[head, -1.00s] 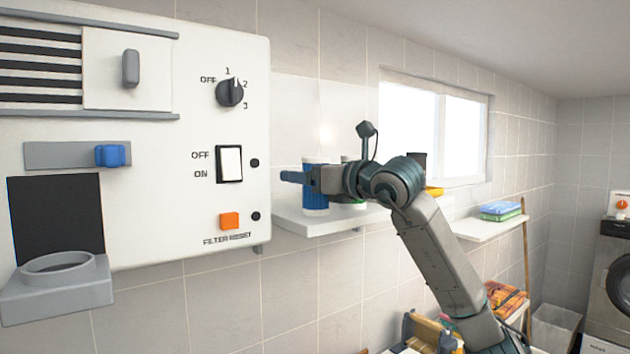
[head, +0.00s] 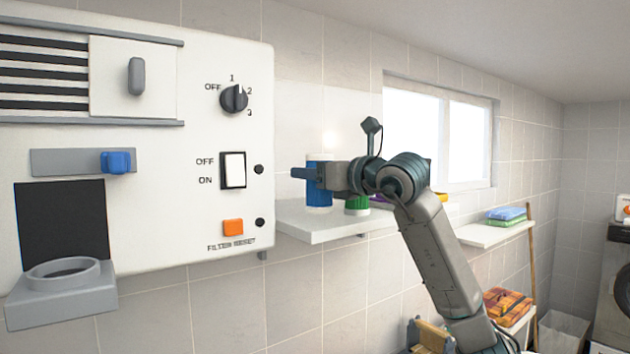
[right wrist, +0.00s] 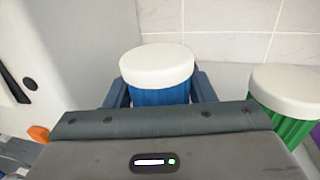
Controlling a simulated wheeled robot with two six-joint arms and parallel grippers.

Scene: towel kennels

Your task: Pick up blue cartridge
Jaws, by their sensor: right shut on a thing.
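The blue cartridge (head: 319,196) is a ribbed blue cylinder with white ends, upright at the left end of the white wall shelf (head: 330,226). In the right wrist view the blue cartridge (right wrist: 158,77) shows its white cap, with a finger on each side of its body. My right gripper (head: 308,173) is shut on it, coming from the right. In the head view the gripper hides part of its upper body. I cannot clearly tell whether its base touches the shelf. My left gripper is not in view.
A green cartridge with a white cap (right wrist: 286,93) stands close to the right. The white panel (head: 210,150) with its dial, switch, orange button and grey ring holder (head: 62,290) is at the left. Another shelf (head: 485,232) holds folded towels further right.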

